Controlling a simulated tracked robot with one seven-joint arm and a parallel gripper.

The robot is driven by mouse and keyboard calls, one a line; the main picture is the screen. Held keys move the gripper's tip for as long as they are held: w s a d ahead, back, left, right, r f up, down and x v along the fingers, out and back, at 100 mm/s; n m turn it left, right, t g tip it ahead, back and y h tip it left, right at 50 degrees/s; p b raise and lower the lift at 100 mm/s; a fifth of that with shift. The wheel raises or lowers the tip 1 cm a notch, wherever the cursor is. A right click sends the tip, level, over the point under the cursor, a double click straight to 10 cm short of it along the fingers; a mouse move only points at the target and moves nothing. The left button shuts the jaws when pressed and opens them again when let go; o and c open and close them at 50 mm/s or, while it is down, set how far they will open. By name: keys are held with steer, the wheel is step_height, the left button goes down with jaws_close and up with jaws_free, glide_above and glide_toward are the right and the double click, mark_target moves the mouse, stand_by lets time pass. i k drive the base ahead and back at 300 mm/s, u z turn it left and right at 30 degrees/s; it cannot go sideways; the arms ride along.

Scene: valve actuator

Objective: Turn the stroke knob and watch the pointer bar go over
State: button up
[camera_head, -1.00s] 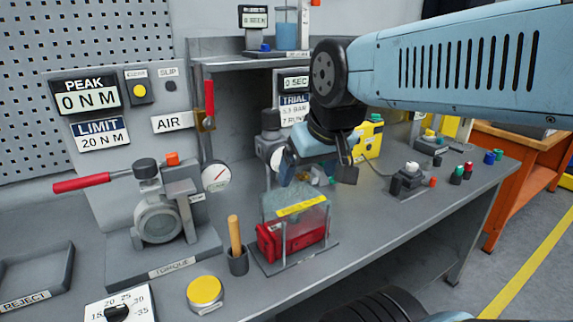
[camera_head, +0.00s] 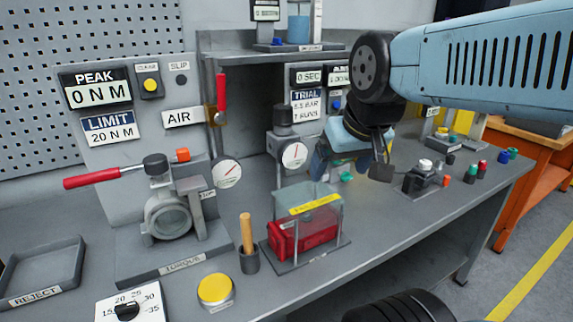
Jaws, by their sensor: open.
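A black knob (camera_head: 127,311) sits on a white dial plate (camera_head: 146,298) marked 15 to 35 at the lower left edge; no lettering shows it to be the stroke knob. I cannot pick out the pointer bar for sure. A red actuator (camera_head: 300,236) stands under a clear guard with a yellow label (camera_head: 314,204) at the middle of the bench. My gripper (camera_head: 352,172) is open above the bench, behind and right of the guard, its jaws apart. It partly hides small parts there, one of them teal (camera_head: 346,177).
A torque stand (camera_head: 168,220) with a red-handled lever (camera_head: 92,179) is at left. A wooden-handled tool (camera_head: 246,232) stands in a cup, near a yellow button (camera_head: 215,289). The reject tray (camera_head: 40,272) looks empty. A gauge (camera_head: 294,155) stands behind the guard. Small coloured parts line the right.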

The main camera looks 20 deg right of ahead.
mark_target(345, 177)
steer(key=u, duration=0.8)
steer(key=k, duration=1.15)
steer(key=z, duration=0.95)
steer(key=i, duration=0.95)
